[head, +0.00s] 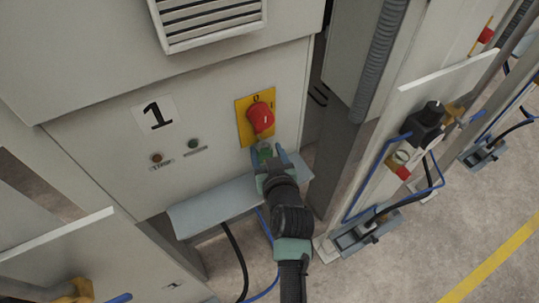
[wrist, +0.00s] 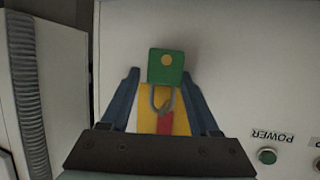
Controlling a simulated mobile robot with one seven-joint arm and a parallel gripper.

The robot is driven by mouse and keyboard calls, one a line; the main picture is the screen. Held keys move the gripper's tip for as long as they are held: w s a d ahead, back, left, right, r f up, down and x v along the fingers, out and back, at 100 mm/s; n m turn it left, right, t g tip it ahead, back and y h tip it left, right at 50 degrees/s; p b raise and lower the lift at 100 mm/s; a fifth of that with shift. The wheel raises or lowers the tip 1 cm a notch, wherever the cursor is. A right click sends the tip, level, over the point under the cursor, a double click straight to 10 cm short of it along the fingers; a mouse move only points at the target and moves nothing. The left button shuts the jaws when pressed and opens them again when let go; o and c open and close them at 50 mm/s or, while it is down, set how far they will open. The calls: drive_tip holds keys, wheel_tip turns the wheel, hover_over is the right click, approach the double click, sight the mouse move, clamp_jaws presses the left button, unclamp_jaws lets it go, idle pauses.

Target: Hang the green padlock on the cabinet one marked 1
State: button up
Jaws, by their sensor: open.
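Cabinet 1 (head: 90,150) carries a black "1" label (head: 156,114) and a red rotary switch handle (head: 261,117) on a yellow plate (head: 242,121). The green padlock (wrist: 167,66) has a yellow dot and a grey shackle. In the wrist view its shackle overlaps the red handle and yellow plate; I cannot tell whether it passes through the handle. My gripper (head: 268,153) is open just below the switch. Its two blue fingers stand either side of the padlock in the wrist view, with gaps visible. In the head view the padlock (head: 265,154) is partly hidden between them.
A grey shelf ledge (head: 215,204) sticks out below the panel, under my arm. A post and a second station with a black knob (head: 432,112) and blue hoses stand to the right. Two small indicators (head: 193,144) sit left of the switch. Open floor lies at lower right.

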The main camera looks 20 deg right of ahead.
drive_tip(key=shift+w+a, duration=0.15)
drive_tip(key=shift+a, duration=0.5)
drive_tip(key=shift+s, duration=0.45)
drive_tip(key=d+b+v, duration=0.1)
drive_tip(key=b+v, duration=0.1)
drive_tip(key=v, duration=1)
drive_tip(key=shift+r, duration=0.25)
drive_tip(key=shift+s+d, duration=0.15)
